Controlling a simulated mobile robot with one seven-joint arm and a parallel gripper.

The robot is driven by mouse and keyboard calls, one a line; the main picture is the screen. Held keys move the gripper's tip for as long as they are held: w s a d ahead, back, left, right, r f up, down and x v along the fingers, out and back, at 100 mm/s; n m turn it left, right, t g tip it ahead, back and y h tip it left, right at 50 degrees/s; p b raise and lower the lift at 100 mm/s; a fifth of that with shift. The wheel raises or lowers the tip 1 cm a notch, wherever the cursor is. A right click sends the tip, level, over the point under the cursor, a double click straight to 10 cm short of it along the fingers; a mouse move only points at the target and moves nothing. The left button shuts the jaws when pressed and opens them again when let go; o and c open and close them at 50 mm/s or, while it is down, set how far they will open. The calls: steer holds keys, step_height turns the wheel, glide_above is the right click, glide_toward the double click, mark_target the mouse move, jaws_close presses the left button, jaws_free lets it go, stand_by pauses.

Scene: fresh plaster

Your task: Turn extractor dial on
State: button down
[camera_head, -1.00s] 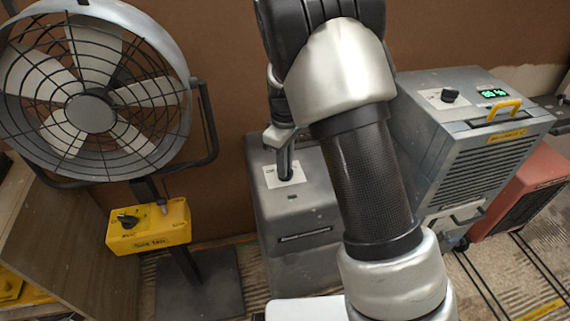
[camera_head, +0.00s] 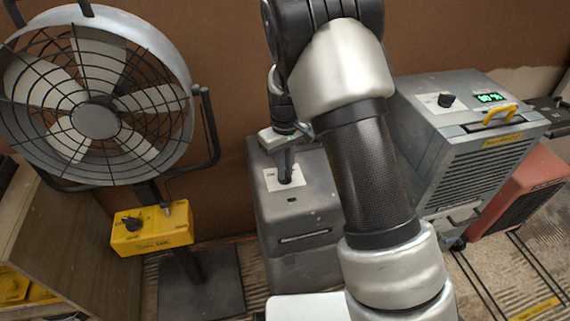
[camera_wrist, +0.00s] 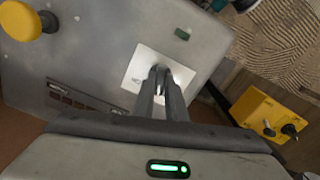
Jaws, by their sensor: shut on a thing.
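My gripper (camera_head: 285,163) points down at the top of a grey box (camera_head: 318,215) in the middle of the head view. Its fingers (camera_wrist: 163,80) are close together over a white label plate (camera_wrist: 137,77), also seen in the head view (camera_head: 271,181). They are shut on a small dark dial there, which the fingertips almost wholly hide. The dial's pointing direction cannot be read. A small dark green lamp (camera_wrist: 182,34) sits on the box beside the plate. The plate's print is too small to read.
A large fan (camera_head: 97,120) with a yellow control box (camera_head: 153,229) stands at left. A grey machine (camera_head: 470,150) with a black knob (camera_head: 446,100), green display and yellow handle (camera_head: 490,117) stands at right. A yellow knob (camera_wrist: 18,22) shows in the wrist view.

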steer(key=m+p, duration=0.2)
steer(key=m, duration=0.4)
steer(key=shift+r+p, duration=0.15)
steer(key=shift+p, duration=0.2)
steer(key=m+p, duration=0.2)
steer(key=m, duration=0.4)
steer(key=shift+w+m, duration=0.1)
steer(key=shift+m, duration=0.2)
steer(key=c, duration=1.8)
jaws_free()
step_height(320, 180, up, 17)
steer(key=p, duration=0.2)
steer(key=shift+p, duration=0.35)
steer(key=shift+r, duration=0.15)
